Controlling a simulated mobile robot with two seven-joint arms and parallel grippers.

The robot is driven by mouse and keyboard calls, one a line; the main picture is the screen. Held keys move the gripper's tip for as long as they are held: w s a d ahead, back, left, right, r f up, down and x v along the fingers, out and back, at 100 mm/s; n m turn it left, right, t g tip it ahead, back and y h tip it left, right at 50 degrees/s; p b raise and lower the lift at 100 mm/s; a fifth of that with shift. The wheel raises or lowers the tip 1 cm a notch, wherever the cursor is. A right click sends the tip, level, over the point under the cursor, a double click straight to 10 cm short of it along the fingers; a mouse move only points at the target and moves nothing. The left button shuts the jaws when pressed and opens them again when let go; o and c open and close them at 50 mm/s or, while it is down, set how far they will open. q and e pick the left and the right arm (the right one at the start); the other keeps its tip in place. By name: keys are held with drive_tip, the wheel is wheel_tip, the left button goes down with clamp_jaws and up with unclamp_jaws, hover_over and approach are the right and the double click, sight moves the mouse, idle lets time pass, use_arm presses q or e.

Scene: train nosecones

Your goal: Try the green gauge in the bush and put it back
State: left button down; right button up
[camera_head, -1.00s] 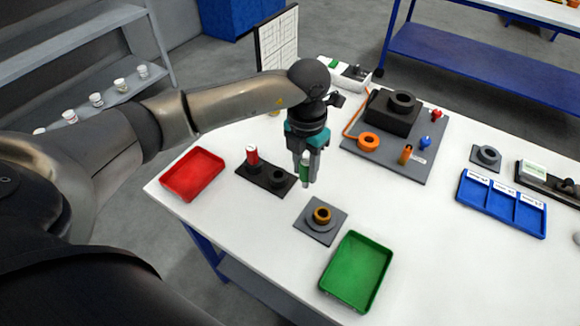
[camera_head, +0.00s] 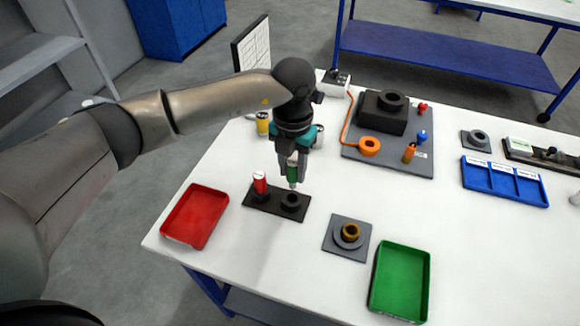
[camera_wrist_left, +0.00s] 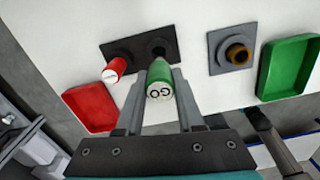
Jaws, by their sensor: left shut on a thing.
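My left gripper (camera_head: 290,178) is shut on the green gauge (camera_head: 292,171), which is upright with its lower tip just above the empty socket of the black gauge holder (camera_head: 262,203). In the left wrist view the green gauge (camera_wrist_left: 160,80) sits between the fingers, its labelled end facing the camera. The red gauge (camera_head: 260,183) stands in the holder's other socket. The brass-coloured bush (camera_head: 350,231) sits in a grey fixture (camera_head: 334,247) to the right of the holder, with nothing in its bore. I cannot tell whether the gauge tip touches the socket. My right gripper is not in view.
A red tray (camera_head: 194,216) lies left of the holder and a green tray (camera_head: 400,282) right of the bush. A grey board (camera_head: 388,160) with a black block and coloured parts lies behind. A blue divided tray (camera_head: 504,182) is at the right.

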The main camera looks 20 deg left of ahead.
sight(291, 187)
use_arm(q)
drive_tip(key=shift+f+b, duration=0.3)
drive_tip(key=shift+f, duration=0.25)
drive_tip(key=shift+a+f+b, duration=0.1)
drive_tip(key=shift+f+b, duration=1.05)
drive_tip(key=shift+f, duration=0.4)
drive_tip(key=shift+f+b, duration=1.15)
drive_tip(key=shift+f, duration=0.35)
drive_tip(key=shift+c, duration=2.3)
unclamp_jaws()
drive_tip(key=shift+r, duration=0.1)
wheel_tip(291, 187, up, 15)
drive_tip(key=shift+r+p, duration=0.1)
drive_tip(key=shift+p, duration=0.4)
